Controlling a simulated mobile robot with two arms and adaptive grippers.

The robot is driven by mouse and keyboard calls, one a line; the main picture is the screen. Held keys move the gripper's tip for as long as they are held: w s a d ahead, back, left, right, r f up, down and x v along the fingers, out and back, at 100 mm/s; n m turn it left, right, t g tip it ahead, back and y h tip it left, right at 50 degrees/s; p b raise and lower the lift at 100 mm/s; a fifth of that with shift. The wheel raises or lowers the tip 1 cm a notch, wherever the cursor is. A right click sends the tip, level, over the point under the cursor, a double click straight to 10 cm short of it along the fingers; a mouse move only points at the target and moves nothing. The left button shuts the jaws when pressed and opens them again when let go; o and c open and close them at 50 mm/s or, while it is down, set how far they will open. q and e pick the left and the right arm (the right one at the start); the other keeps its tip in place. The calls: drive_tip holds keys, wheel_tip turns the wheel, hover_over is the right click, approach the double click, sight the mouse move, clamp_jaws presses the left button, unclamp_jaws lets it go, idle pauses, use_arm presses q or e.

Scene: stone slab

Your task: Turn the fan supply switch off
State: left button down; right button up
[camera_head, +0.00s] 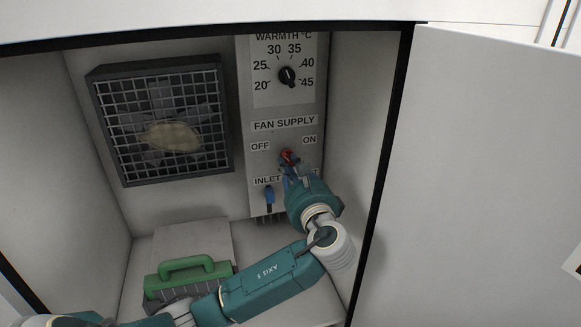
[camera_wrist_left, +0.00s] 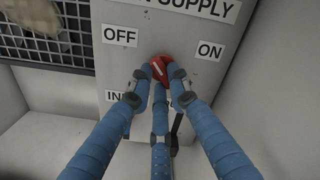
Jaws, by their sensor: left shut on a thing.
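The fan supply switch (camera_head: 288,156) is a small red knob on the grey panel, between the OFF and ON labels. In the left wrist view the red knob (camera_wrist_left: 161,69) has a white mark on its face, and its tilt is hard to read there. My left gripper (camera_head: 289,164) reaches in from below, and its blue fingers are shut on the knob. In the left wrist view the fingertips (camera_wrist_left: 160,74) close around the knob from left, right and below. They hide part of it. My right gripper is not in view.
A caged fan (camera_head: 162,119) is on the back wall at left. A warmth dial (camera_head: 287,76) sits above the switch, and a blue-handled inlet lever (camera_head: 269,196) is below it. A green-handled object (camera_head: 186,268) stands at lower left. The open door (camera_head: 490,180) is at right.

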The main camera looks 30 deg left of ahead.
use_arm(q)
drive_tip(key=shift+f, duration=0.1)
drive_tip(key=c, duration=1.6)
unclamp_jaws()
drive_tip(key=shift+c, duration=0.2)
drive_tip(key=v, duration=1.2)
